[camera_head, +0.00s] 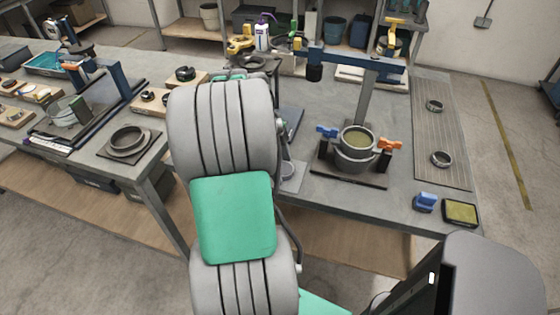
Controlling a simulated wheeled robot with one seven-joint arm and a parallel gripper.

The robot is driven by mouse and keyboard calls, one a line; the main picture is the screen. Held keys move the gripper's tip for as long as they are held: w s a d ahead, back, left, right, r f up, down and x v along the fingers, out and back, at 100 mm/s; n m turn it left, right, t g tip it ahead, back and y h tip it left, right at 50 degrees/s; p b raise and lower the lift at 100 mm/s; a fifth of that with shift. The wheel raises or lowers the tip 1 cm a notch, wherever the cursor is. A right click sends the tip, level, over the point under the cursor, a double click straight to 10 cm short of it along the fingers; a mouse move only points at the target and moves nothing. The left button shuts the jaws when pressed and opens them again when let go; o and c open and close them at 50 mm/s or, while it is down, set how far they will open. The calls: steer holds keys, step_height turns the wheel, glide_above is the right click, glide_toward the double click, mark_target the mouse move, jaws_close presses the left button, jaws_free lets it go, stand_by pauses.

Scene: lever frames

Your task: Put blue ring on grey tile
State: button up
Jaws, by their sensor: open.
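I cannot make out a ring that is clearly blue. A small dark grey ring (435,105) lies on the grooved grey mat at the right, and another small ring (441,158) lies nearer on the same mat. A larger dark ring (128,139) sits on a dark square plate at the left. A light grey square plate (294,184), possibly the grey tile, shows just right of my arm, partly hidden by it. My arm fills the middle of the view, and my gripper does not show.
A press with a round pot (356,147), blue and orange handles and a tall post stands on the right bench. A blue block (425,203) and a yellow-topped pad (460,213) lie at its front edge. The grooved mat (438,130) has bare room between its rings.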

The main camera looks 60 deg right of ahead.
steer(key=p+v, duration=0.2)
steer(key=v, duration=1)
steer(key=shift+r, duration=0.15)
